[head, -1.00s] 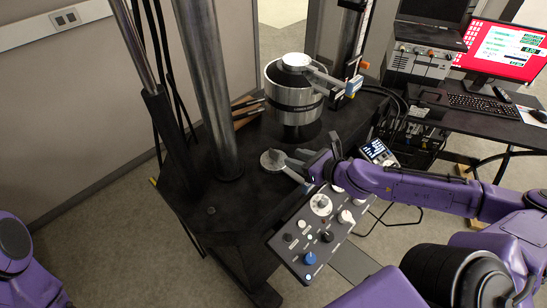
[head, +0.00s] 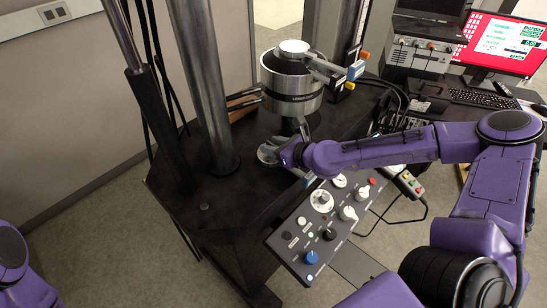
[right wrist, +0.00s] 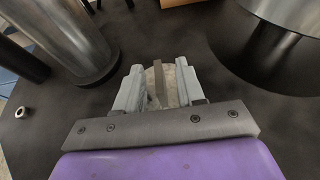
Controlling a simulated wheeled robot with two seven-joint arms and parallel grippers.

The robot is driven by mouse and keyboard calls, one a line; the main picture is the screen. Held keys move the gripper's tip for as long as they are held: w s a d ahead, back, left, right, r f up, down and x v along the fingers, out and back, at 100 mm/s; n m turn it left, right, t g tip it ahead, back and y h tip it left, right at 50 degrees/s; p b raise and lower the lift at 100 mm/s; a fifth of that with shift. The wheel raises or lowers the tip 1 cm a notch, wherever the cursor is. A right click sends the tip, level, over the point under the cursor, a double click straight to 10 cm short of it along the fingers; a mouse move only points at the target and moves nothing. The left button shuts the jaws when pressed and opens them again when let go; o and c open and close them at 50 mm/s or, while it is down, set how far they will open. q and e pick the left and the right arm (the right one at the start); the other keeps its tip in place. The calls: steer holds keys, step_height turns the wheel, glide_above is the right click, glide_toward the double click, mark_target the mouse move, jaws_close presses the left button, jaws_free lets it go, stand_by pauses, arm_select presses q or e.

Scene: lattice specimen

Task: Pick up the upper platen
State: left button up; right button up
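A grey metal disc, which looks like the upper platen (head: 266,154), lies on the black table top in the head view, partly hidden by my right gripper (head: 284,153). In the right wrist view the platen (right wrist: 172,76) shows between the two grey fingers of the gripper (right wrist: 160,88), with a narrow upright stem or rib on it. The fingers stand apart on either side of this stem, with a visible gap. Contact with the disc's rim cannot be told. My left gripper is not in view; only part of my left arm shows at the lower left.
A steel cylinder (head: 292,88) with a pale disc on top stands behind the gripper. A thick column (head: 203,90) rises to the left. A control panel (head: 322,222) with knobs lies in front, below my right arm. A monitor (head: 505,47) stands at the right.

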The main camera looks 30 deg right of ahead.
steer(key=shift+r, duration=0.1)
steer(key=shift+s, duration=0.2)
steer(key=c, duration=0.3)
jaws_close()
stand_by(0.7)
steer(key=shift+w+r, duration=0.1)
